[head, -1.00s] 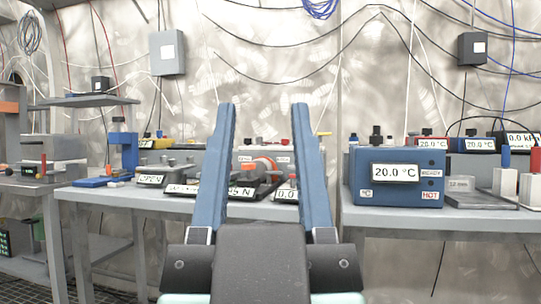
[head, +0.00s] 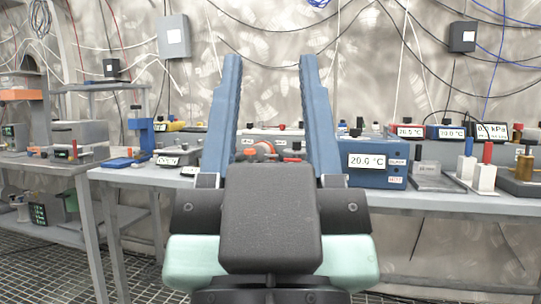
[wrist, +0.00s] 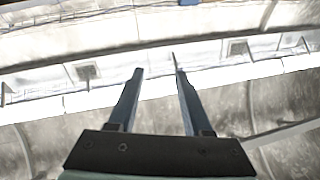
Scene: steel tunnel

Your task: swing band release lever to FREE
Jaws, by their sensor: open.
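My gripper (head: 270,60) points away over the bench in the head view, its two long blue fingers apart with nothing between the tips. It also shows open in the wrist view (wrist: 158,70). I cannot make out a band release lever or a FREE mark. Between the fingers, further off on the bench, is a device with an orange-red round part (head: 263,148). The fingers and my wrist hide much of it. The wrist view is washed out and shows no clear task object.
A blue box reading 20.0 °C (head: 375,165) stands right of the fingers, partly hidden. A blue stand (head: 145,132) is at left. The grey bench edge (head: 450,203) runs across; grated floor (head: 60,260) lies front left.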

